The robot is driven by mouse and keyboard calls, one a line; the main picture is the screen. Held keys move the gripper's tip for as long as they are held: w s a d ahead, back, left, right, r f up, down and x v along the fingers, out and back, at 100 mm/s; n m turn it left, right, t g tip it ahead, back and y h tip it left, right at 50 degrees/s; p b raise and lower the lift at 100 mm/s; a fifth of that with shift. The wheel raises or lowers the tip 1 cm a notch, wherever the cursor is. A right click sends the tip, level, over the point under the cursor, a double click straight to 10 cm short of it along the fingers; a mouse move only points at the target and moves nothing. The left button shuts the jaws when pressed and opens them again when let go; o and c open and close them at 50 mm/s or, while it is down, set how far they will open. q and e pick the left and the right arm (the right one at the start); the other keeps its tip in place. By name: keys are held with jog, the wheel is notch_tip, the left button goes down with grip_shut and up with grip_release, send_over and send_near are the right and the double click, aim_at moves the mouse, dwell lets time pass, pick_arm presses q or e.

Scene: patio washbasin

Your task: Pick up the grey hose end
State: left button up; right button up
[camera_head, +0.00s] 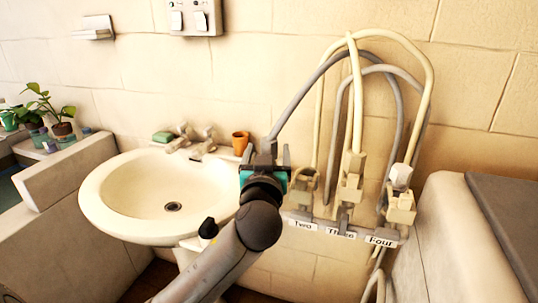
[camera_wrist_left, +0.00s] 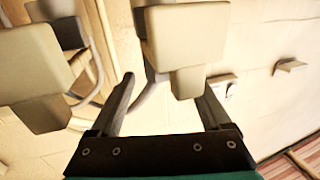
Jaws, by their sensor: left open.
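A grey hose (camera_head: 316,78) arches up along the wall and comes down on its left to a grey end (camera_head: 268,147) at my left gripper (camera_head: 267,156). My left gripper is open, its fingers to either side of that end; I cannot tell whether they touch it. In the left wrist view, a pale block-shaped hose end (camera_wrist_left: 187,40) shows between and beyond the fingertips of my left gripper (camera_wrist_left: 163,88). The lower part of the grey end is hidden by the gripper in the head view. My right gripper is not in view.
Cream hose ends (camera_head: 352,166) and (camera_head: 401,205) stand close on the right in a rack with labels Two, Three and Four (camera_head: 381,241). The washbasin (camera_head: 110,190) is to the left, with an orange cup (camera_head: 240,143) on its rim. A ledge (camera_head: 455,245) stands at the right.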

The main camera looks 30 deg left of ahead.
pick_arm(q)
jog(key=shift+x, duration=0.9)
grip_shut()
